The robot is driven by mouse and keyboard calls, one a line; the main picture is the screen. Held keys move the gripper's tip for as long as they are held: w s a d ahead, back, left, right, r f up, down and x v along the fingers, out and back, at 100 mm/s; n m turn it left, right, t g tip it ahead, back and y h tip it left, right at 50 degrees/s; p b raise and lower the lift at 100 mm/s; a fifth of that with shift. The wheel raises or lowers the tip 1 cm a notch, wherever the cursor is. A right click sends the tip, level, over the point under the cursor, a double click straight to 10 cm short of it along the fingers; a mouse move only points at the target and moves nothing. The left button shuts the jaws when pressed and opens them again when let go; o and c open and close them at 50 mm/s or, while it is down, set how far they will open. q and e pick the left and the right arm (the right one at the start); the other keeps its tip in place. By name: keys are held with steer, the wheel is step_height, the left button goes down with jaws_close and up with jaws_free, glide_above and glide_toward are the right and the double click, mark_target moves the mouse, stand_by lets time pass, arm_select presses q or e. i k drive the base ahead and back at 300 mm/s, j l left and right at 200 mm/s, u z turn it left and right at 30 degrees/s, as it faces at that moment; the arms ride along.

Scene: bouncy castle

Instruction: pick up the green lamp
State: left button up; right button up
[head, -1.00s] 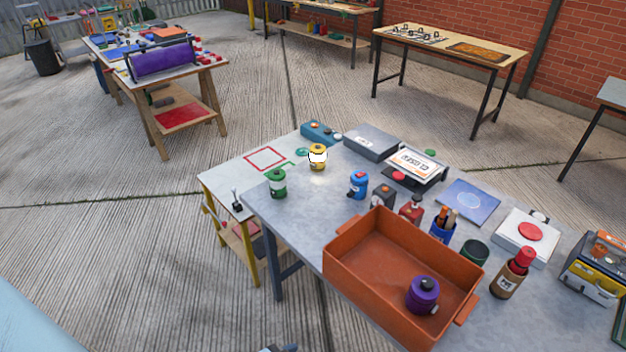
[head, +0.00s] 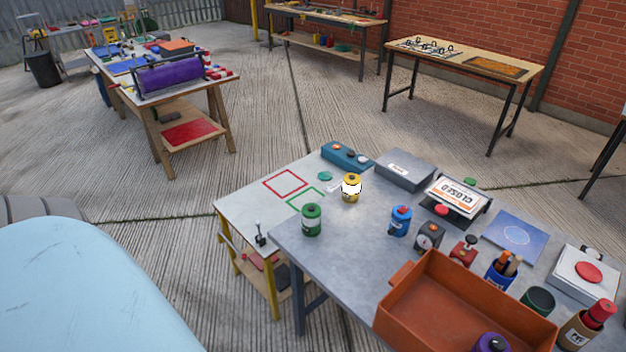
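The green lamp (head: 311,220) is a small upright cylinder with a dark green body. It stands on the grey table (head: 345,240) near its left edge. A yellow lamp (head: 351,188) with a white lit band stands behind it to the right. A blue lamp (head: 400,221) stands further right. A purple lamp (head: 491,342) is in the orange tray, cut off by the lower edge of the picture. Neither of my grippers is in view.
The orange tray (head: 403,306) fills the table's front right. A white side table (head: 254,205) with red and green outlined squares adjoins the left. Boxes, a closed sign (head: 458,194) and several bottles stand to the right.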

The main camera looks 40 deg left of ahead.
mark_target(311, 227)
steer(key=j+z, duration=0.1)
steer(key=j, duration=0.7)
steer(key=j+z, duration=0.1)
steer(key=j, duration=0.7)
steer(key=k+j+z, duration=0.1)
steer(key=j, duration=0.7)
steer(key=k+j, duration=0.1)
steer(key=j, duration=0.7)
steer(key=z, duration=0.05)
